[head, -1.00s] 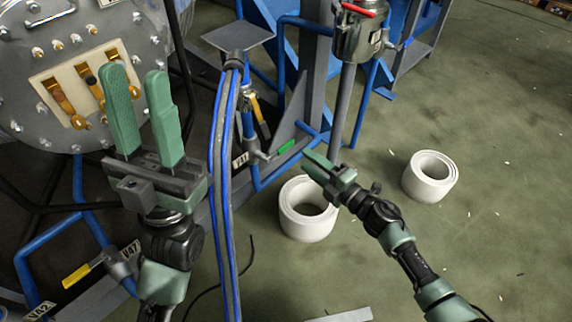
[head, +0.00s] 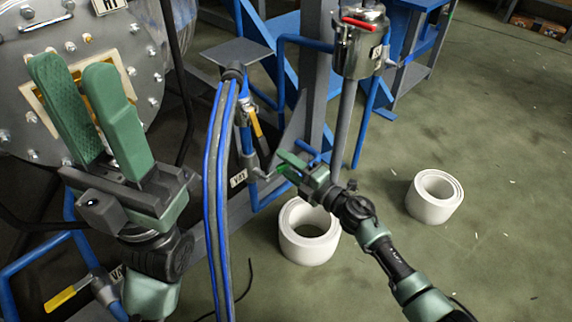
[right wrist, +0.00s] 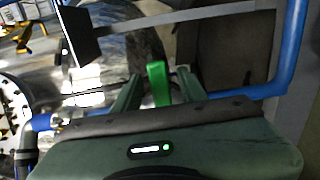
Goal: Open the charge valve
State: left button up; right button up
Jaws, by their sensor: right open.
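A green valve handle (right wrist: 157,83) stands upright between the two fingers of my right gripper (right wrist: 157,85) in the right wrist view. The fingers are open around it, with a visible gap on each side. In the head view my right gripper (head: 285,163) is at the pipework by a valve tag (head: 238,179), and its fingers hide most of the handle. I cannot tell whether a finger touches it. My left gripper (head: 75,78) is open and empty, raised in front of the round metal vessel.
A yellow-handled valve (head: 256,123) sits just above on the blue pipe. Blue hoses (head: 216,190) hang between my arms. A steel pot with a red handle (head: 360,40) stands on a post behind. White rings (head: 308,232) lie on the floor. Open floor is at right.

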grip_shut()
dwell(1.4)
